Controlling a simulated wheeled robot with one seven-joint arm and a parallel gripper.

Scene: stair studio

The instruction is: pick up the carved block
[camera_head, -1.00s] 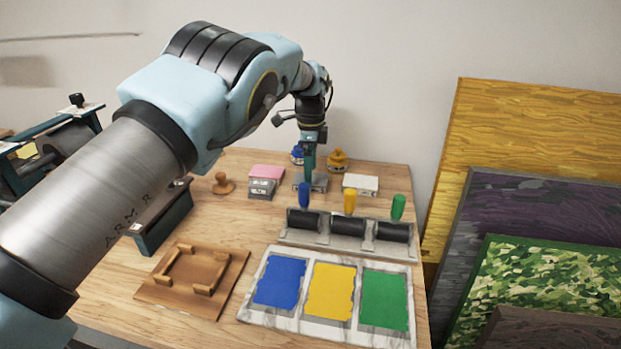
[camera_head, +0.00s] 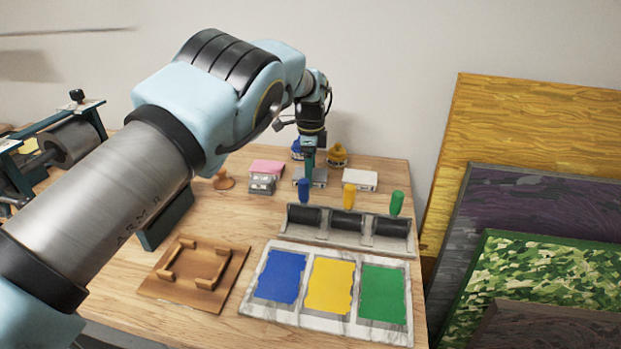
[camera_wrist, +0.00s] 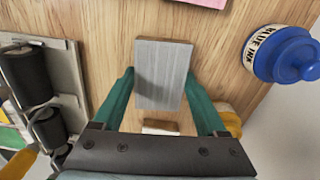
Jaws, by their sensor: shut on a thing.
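The carved block is a flat grey block in the wrist view (camera_wrist: 165,72), lying between the two green fingers. My gripper (camera_wrist: 160,76) is shut on it, one finger at each long side. In the head view my gripper (camera_head: 309,164) points down at the back of the wooden table, with the grey block (camera_head: 318,178) at its tips. The fingers partly hide the block there. I cannot tell whether it touches the table. Its upper face looks plain, with faint grain; no carving shows.
Close around are a pink-topped stack (camera_head: 265,175), a white-topped block (camera_head: 360,180), a blue ink jar (camera_wrist: 282,54) and a yellow jar (camera_head: 337,156). In front stand rollers in a rack (camera_head: 345,241), an ink tray (camera_head: 330,325) and a wooden frame (camera_head: 196,271). Panels lean at right.

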